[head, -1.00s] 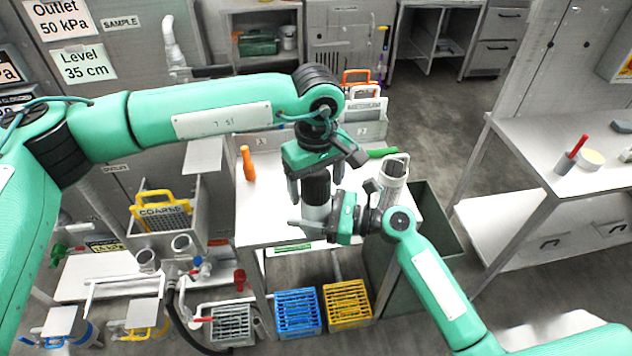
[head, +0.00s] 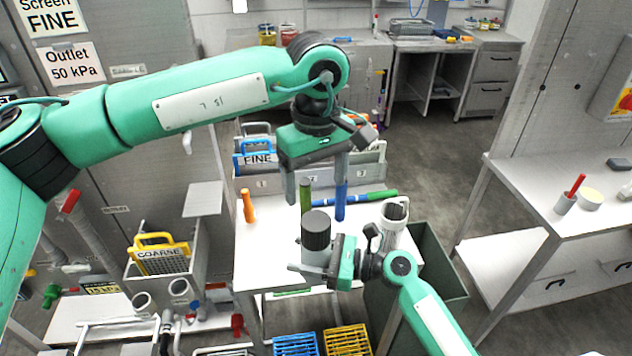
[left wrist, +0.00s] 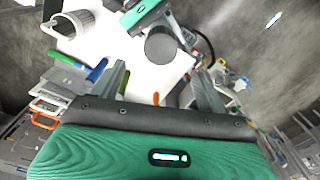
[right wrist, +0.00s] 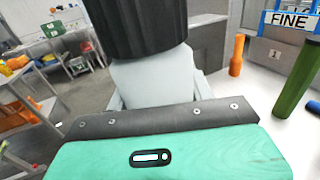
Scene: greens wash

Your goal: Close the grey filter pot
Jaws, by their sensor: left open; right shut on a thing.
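The grey filter pot (head: 315,258) has a pale body and stands upright. Its black ribbed cap (head: 316,228) sits on top; I cannot tell how tight it is. My right gripper (head: 322,268) is shut on the pot's body, which the right wrist view also shows (right wrist: 152,80), with the cap (right wrist: 140,25) above it and no gap between them. My left gripper (head: 316,192) is open and empty above the cap, clear of it. In the left wrist view the cap's round top (left wrist: 161,44) lies beyond the fingers.
On the white table (head: 262,235) stand an orange bottle (head: 249,206), a green tube (head: 305,195), a blue tube (head: 340,203) and a lying green-and-blue tube (head: 372,196). A rack with a FINE screen (head: 257,158) is behind.

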